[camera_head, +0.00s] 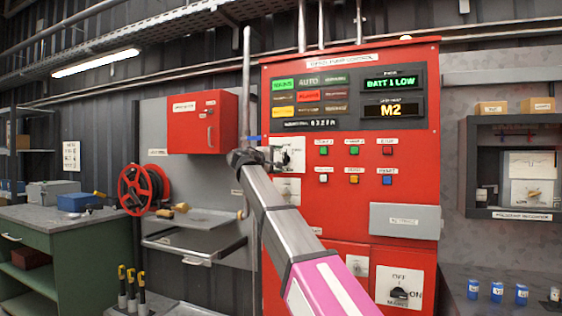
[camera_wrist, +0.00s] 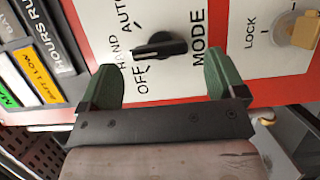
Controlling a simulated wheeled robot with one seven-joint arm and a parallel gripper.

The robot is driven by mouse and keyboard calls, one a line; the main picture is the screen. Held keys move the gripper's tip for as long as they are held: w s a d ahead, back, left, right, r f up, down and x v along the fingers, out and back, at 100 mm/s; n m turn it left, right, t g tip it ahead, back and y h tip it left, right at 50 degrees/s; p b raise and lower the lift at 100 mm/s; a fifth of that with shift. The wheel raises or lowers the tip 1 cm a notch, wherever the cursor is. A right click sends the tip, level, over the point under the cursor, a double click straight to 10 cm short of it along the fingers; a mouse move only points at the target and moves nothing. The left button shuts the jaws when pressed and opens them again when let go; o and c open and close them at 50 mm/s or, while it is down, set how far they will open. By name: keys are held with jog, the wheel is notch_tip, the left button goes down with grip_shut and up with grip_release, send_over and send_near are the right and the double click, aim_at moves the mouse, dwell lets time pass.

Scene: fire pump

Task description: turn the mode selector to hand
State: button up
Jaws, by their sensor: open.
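The mode selector is a black knob (camera_wrist: 161,46) on a white plate marked OFF, HAND, AUTO and MODE, seen sideways in the wrist view. Its narrow end points left, close to the HAND mark. My gripper (camera_wrist: 162,76) is open in the wrist view, its two green fingers on either side of the knob's near side. The knob sits between and just beyond them, and I cannot tell whether they touch the plate. In the head view my gripper (camera_head: 250,157) is at the selector's white plate (camera_head: 297,149) and hides part of it.
A red control cabinet (camera_head: 345,210) carries displays, several buttons and a lower OFF/ON switch (camera_head: 399,292). A grey box (camera_head: 405,221) juts from its front. In the wrist view a LOCK switch (camera_wrist: 298,32) is at the right. A red hose reel (camera_head: 140,190) and green bench (camera_head: 90,255) stand left.

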jog(key=v, duration=0.8)
jog(key=shift+a, duration=0.1)
